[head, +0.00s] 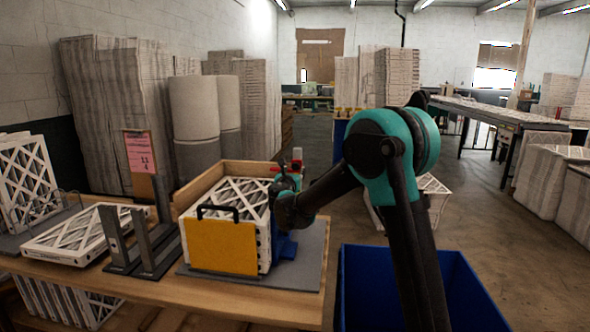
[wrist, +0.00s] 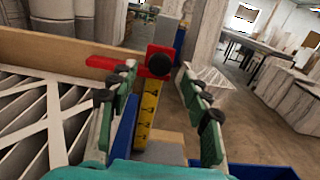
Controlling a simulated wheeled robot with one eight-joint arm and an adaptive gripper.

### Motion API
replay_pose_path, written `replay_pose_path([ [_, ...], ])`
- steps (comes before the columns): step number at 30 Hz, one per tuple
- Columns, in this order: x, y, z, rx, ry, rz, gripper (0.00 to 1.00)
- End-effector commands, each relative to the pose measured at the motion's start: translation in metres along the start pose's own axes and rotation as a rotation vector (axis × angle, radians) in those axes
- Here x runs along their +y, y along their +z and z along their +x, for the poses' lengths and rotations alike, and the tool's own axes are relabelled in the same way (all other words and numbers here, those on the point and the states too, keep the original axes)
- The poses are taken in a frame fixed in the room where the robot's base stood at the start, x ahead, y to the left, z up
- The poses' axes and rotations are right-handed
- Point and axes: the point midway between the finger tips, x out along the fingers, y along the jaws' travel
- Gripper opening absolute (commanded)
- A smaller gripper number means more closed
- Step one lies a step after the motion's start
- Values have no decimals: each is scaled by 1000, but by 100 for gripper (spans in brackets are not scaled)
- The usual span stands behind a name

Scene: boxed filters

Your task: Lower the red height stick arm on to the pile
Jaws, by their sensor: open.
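The red height stick arm (wrist: 104,63) shows in the wrist view, reaching left from a red slider with a black knob (wrist: 158,65) on a yellow measuring stick (wrist: 147,116). In the head view the red part (head: 297,163) is small, behind the pile's right side. The pile of white-framed filters (head: 234,195) stands on the bench behind a yellow plate with a black handle. The arm sits above the level of the pile. My gripper (wrist: 158,98) is open, its green fingers either side of the stick, with the slider between and just beyond the tips. I cannot tell whether they touch.
A wooden back board (head: 240,168) stands behind the pile. Black brackets (head: 140,240) and a loose filter (head: 85,235) lie to the left on the bench. A blue bin (head: 420,290) stands right of the bench, below my arm.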

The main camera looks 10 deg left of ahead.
Motion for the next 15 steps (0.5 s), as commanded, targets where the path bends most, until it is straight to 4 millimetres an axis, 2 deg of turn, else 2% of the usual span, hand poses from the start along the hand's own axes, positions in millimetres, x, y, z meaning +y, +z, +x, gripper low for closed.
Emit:
replay_pose_path([
  [1,1,0,-12,0,2,0,48],
  [6,1,0,-42,0,1,0,48],
  [10,0,0,-56,0,1,0,48],
  [15,0,0,-64,0,-1,0,48],
])
